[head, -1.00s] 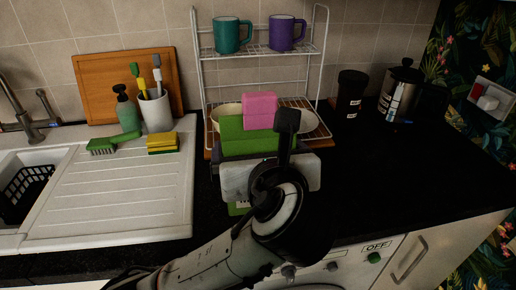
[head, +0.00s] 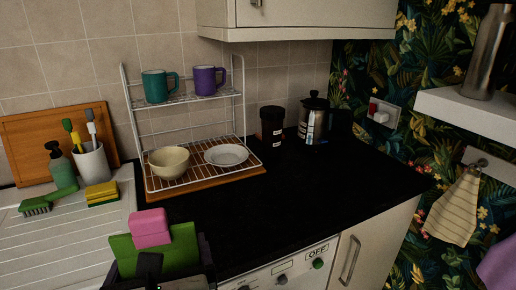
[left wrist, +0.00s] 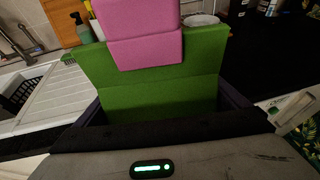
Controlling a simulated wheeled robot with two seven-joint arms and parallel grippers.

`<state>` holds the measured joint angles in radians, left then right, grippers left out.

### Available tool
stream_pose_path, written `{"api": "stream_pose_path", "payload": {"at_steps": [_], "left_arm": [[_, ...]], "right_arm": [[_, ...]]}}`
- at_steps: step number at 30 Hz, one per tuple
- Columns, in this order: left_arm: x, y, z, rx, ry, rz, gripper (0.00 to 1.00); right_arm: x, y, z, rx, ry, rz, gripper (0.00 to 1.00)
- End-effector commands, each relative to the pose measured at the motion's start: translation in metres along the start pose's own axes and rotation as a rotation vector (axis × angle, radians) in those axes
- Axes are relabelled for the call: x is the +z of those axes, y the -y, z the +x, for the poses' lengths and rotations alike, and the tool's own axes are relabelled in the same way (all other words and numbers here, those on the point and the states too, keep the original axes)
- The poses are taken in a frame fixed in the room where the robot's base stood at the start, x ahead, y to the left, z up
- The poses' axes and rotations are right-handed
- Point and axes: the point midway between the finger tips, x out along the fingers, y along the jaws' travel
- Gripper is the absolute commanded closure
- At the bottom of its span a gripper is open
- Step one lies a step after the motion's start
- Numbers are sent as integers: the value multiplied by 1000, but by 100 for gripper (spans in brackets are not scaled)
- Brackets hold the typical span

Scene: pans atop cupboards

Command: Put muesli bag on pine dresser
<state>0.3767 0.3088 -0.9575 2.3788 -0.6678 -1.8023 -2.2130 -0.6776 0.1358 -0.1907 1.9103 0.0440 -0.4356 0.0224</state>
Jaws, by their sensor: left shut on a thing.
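The green-and-pink item (head: 150,228), which I take to be the muesli bag, is at the bottom left of the head view, in front of the dish rack. It has a green body and a pink block-like upper part. My left gripper (head: 158,272) is shut on its lower part and holds it upright. In the left wrist view the bag (left wrist: 150,80) fills the middle, between dark jaws (left wrist: 165,112); its lower end is hidden. No pine dresser shows. My right gripper is not in view.
A wire rack (head: 215,178) holds mugs, a bowl and a plate. A dark jar (head: 271,127) and a metal pot (head: 312,122) stand at the back of the black worktop (head: 320,190), which is clear in front. A white shelf (head: 470,112) juts out at right.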

Motion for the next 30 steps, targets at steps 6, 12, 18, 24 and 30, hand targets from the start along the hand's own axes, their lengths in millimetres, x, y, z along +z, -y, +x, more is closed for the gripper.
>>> {"api": "stream_pose_path", "payload": {"at_steps": [6,12,18,24,30], "left_arm": [[-50,-36,-10,-85,-2,44,43],[-82,-55,-17,-147,-1,61,43],[-102,-69,-21,-189,1,74,43],[-115,-78,-24,-215,5,83,43],[-126,-82,-28,-244,2,85,43]], "right_arm": [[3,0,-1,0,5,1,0],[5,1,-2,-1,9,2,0],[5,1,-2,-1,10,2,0],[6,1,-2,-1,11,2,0],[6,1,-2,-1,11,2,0]]}}
